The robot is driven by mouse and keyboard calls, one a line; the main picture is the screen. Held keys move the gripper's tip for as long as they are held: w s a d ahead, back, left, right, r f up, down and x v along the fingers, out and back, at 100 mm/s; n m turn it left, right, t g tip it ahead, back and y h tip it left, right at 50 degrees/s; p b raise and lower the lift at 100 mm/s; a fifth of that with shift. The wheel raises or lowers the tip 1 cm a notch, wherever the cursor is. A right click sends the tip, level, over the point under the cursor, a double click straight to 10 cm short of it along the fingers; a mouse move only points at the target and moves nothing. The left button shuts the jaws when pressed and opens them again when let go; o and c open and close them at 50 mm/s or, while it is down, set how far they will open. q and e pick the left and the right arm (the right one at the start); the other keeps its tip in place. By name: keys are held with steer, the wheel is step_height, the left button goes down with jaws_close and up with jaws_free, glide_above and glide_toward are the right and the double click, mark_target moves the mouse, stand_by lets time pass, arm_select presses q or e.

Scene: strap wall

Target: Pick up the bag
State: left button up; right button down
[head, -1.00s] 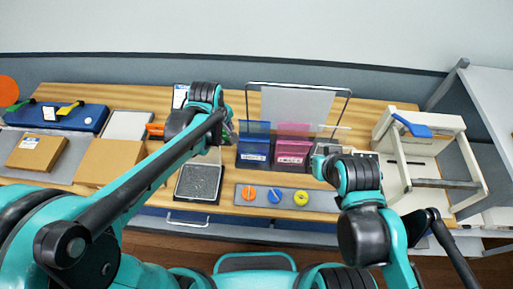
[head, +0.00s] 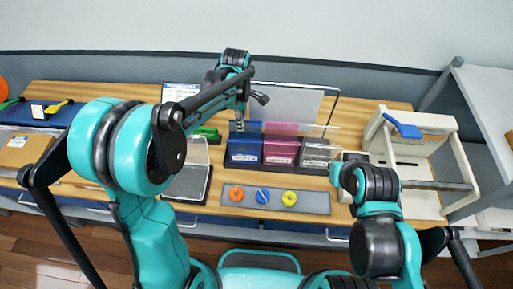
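I cannot make out a clear bag in the head view. My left gripper (head: 242,116) points down over the back of the blue bin (head: 243,152), in front of the upright panel. I see nothing clearly held in it, and its fingers are too small to read. The pink bin (head: 281,152) and the grey bin (head: 316,154) stand to the right of the blue one. My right gripper (head: 338,174) is low beside the grey bin, and its fingers are mostly hidden by its own wrist.
A grey strip (head: 318,203) with orange, blue and yellow discs lies before the bins. A lidded tray (head: 190,183) and a green object (head: 207,134) are left of them. A white frame with a blue handle (head: 403,126) stands right. My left arm covers the left part of the table.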

mark_target(244, 135)
arm_select(q)
steer(key=shift+w+d+f+n, duration=0.1)
steer(key=shift+d+f+n, duration=0.3)
steer(key=shift+d+f, duration=0.15)
steer(key=f, duration=0.2)
steer(key=f+b, duration=0.1)
steer(key=f, duration=0.4)
steer(key=shift+s+a+b, duration=0.3)
jaws_close()
arm_select(e)
steer(key=shift+d+f, duration=0.25)
steer(key=shift+f, duration=0.25)
steer(key=shift+d+f, duration=0.2)
steer(key=shift+f, duration=0.25)
